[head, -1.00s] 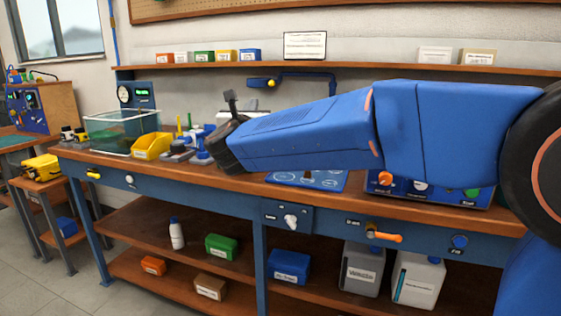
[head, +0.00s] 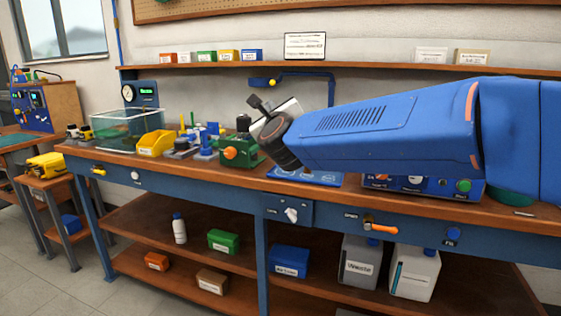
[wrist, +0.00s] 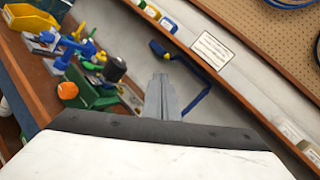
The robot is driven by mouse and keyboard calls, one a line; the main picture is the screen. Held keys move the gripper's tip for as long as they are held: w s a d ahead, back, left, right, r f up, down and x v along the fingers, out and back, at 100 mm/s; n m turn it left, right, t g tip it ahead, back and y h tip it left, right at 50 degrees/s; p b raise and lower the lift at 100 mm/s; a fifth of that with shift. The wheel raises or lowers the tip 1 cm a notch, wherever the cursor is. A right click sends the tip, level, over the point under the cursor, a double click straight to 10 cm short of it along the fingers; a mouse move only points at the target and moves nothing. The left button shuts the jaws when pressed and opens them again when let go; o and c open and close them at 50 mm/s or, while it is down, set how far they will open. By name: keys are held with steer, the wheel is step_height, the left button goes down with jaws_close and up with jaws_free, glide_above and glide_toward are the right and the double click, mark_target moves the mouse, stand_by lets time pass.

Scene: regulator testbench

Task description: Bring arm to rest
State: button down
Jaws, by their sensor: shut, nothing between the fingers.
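My blue arm (head: 385,130) reaches in from the right in the head view, above the workbench. Its dark wrist end (head: 278,140) is near the middle of the bench, in front of the wall. In the wrist view my gripper (wrist: 162,90) has its grey fingers together, with nothing held. The fingers point toward the wall, above the bench and clear of the things on it. In the head view the fingers are hidden behind the wrist.
A green device with an orange knob (head: 238,150) stands on the bench (head: 230,178) just left of my wrist. A yellow bin (head: 155,143) and a clear tank (head: 115,130) are further left. A blue wall bracket (head: 300,78) and a shelf (head: 380,69) are behind.

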steer(key=s+d+f+n+g+h, duration=0.1)
steer(key=s+d+f+n+g, duration=0.3)
steer(key=s+d+f+n, duration=0.5)
steer(key=s+d+f+n+g+h, duration=0.1)
steer(key=s+d+f+n+g, duration=0.4)
steer(key=s, duration=1.3)
steer(key=s+d+f+n+g+h, duration=0.1)
steer(key=s+d+f+n+g, duration=0.4)
steer(key=s+d+f+n, duration=0.8)
steer(key=d+f, duration=0.4)
steer(key=f, duration=0.3)
steer(key=shift+s+d+f+n, duration=0.3)
steer(key=shift+s+d+f, duration=0.05)
steer(key=shift+d+f, duration=0.05)
